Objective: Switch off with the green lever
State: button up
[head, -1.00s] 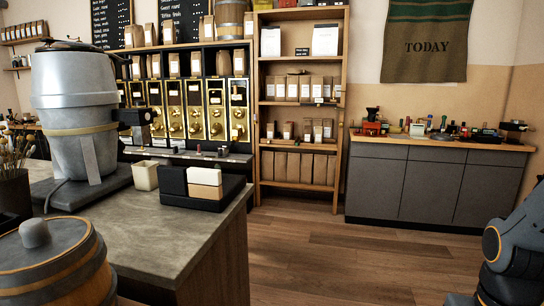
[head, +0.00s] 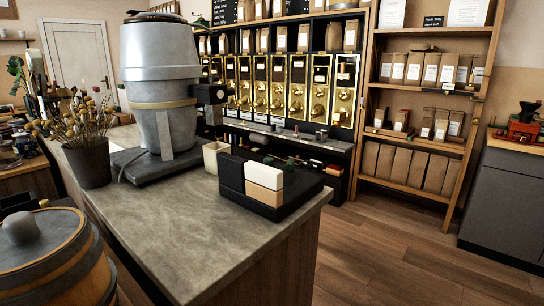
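I cannot make out a green lever clearly in the head view. A small dark green shape (head: 290,162) shows behind the counter, on or near the ledge below the gold-fronted bins; it is too small to tell what it is. The row of gravity bins (head: 279,88) with gold fronts stands along the back wall. A large grey metal urn-like machine (head: 162,75) with a dark block on its right side stands on the counter. My gripper is not in view.
The grey counter (head: 215,228) fills the middle and carries a black-and-white block set (head: 250,178), a cream cup (head: 213,157) and a plant pot (head: 90,163). A barrel (head: 50,258) stands front left. Wooden shelves (head: 458,210) stand right. Floor is clear right of the counter.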

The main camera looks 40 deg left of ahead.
aim_at(290, 165)
jog(key=u, duration=0.8)
jog(key=i, duration=0.85)
jog(key=u, duration=0.85)
